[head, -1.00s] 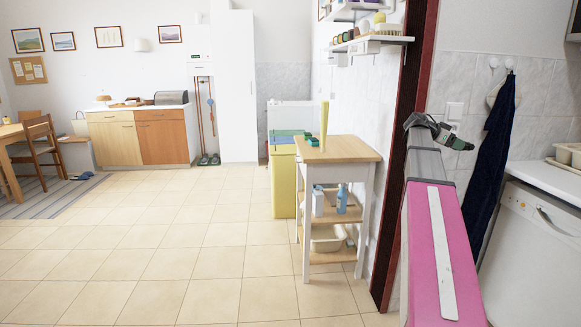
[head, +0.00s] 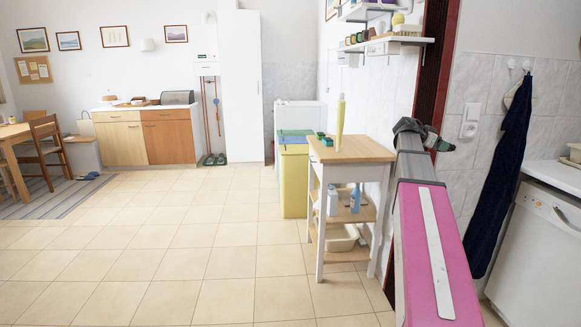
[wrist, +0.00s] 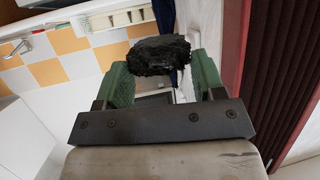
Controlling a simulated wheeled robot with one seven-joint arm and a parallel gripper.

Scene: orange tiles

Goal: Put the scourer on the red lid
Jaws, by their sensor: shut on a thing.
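My gripper (wrist: 160,75) is shut on a dark, rough, black lump, the scourer (wrist: 158,56), held between its two green fingers in the wrist view. In the head view my arm stretches forward at the right, and my gripper (head: 437,143) is small at its far end; the scourer cannot be made out clearly there. No red lid can be seen in either view. Bins with a green lid (head: 290,140) and a blue lid (head: 294,132) stand beyond the trolley, partly hidden by it.
A wooden-topped trolley (head: 350,149) with a yellow bottle-like object (head: 340,115) and small green items (head: 324,139) stands left of my arm. A dark red door frame (head: 436,70) is close behind my gripper. A white dishwasher (head: 545,240) is at right. Tiled floor (head: 190,240) at left is open.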

